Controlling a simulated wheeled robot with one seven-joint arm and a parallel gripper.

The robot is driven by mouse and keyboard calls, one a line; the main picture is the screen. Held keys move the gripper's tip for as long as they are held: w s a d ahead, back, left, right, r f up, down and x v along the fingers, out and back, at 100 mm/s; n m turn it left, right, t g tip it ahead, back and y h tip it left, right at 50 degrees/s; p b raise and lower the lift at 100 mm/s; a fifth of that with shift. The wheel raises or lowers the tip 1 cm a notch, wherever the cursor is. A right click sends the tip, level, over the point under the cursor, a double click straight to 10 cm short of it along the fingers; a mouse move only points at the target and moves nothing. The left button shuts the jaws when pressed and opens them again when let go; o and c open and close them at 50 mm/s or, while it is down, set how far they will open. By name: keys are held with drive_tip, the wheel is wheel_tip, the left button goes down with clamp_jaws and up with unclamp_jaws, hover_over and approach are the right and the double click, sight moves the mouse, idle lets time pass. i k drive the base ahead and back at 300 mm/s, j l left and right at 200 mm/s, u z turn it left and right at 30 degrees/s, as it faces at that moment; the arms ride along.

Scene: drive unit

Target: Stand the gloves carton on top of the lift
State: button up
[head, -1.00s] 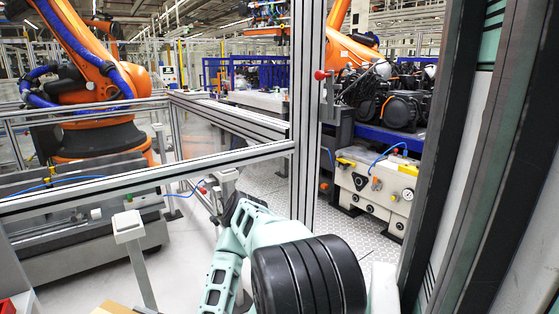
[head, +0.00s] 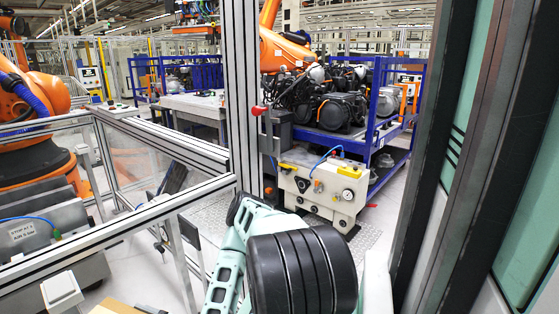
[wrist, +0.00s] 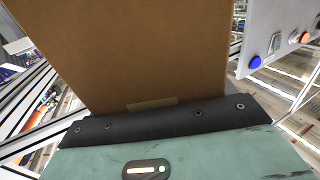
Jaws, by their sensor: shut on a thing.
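A plain brown carton (wrist: 140,50) fills the upper middle of the wrist view, with a strip of tape near its lower edge. I take it to be the gloves carton; no label shows on this face. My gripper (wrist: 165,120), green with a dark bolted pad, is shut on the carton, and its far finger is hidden. I cannot tell for certain which thing is the lift.
A beige machine unit (head: 322,192) with a gauge stands ahead, beside a metal frame post (head: 242,100). A blue rack (head: 385,140) with black drive parts is behind it. A dark-edged upright panel (head: 450,150) is close on the right. Railings and an orange robot (head: 35,150) stand left.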

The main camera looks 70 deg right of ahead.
sight(305, 157)
drive_tip(key=l+z, duration=0.1)
drive_tip(key=z, duration=0.35)
drive_tip(key=l+z, duration=0.1)
drive_tip(key=z, duration=0.85)
drive_tip(key=i+l+z, duration=0.1)
drive_tip(key=z, duration=0.8)
drive_tip(key=i+l+z, duration=0.1)
drive_tip(key=z, duration=0.35)
drive_tip(key=i+l+z, duration=0.1)
drive_tip(key=i+z, duration=0.25)
drive_tip(key=i, duration=0.25)
drive_tip(key=i+u, duration=0.1)
drive_tip(key=i, duration=0.65)
drive_tip(key=i+l+u, duration=0.1)
drive_tip(key=i, duration=0.65)
drive_tip(key=i+u, duration=0.75)
drive_tip(key=i+l+u, duration=0.2)
drive_tip(key=i+u, duration=0.5)
drive_tip(key=k, duration=0.1)
